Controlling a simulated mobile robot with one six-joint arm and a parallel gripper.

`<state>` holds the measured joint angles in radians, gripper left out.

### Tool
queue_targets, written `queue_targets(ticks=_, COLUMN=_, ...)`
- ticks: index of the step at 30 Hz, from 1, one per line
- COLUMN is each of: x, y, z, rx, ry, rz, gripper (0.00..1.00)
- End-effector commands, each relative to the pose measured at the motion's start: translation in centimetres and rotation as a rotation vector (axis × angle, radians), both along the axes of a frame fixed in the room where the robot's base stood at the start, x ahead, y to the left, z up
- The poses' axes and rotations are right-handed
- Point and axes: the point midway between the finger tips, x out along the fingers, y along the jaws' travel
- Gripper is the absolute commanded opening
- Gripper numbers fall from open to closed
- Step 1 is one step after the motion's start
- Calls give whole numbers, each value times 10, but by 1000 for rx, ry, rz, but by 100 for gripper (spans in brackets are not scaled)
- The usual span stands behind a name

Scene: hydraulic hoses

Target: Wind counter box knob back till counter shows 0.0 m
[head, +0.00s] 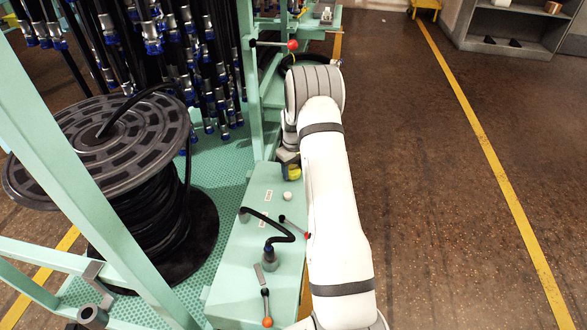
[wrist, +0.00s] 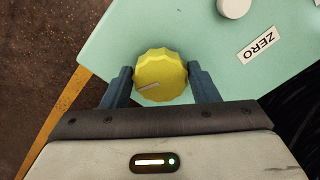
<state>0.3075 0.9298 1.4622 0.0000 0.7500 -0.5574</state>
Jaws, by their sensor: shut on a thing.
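The yellow ridged knob (wrist: 160,72) sits on the pale green panel (wrist: 235,82) in the wrist view, with a short light pointer mark toward its lower left. My gripper (wrist: 160,78) has one dark finger on each side of the knob and is shut on it. In the head view the knob (head: 295,173) shows as a small yellow patch beside my gripper (head: 290,168), partly hidden by it. A ZERO label (wrist: 264,47) is right of the knob in the wrist view. The counter's display is not visible in either view.
A white round button (wrist: 233,7) is near the ZERO label. A black crank handle (head: 268,228) and an orange-tipped lever (head: 267,308) stand on the panel nearer me. A large hose reel (head: 95,140) and hanging hoses are at left. The brown floor right of my arm is clear.

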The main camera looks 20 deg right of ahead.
Motion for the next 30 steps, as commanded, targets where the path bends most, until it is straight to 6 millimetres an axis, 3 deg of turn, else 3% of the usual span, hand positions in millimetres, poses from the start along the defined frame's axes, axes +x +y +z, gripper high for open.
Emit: queue_targets(ticks=30, x=3, y=-1, z=3, rx=-2, ry=-9, rz=-161, gripper=31)
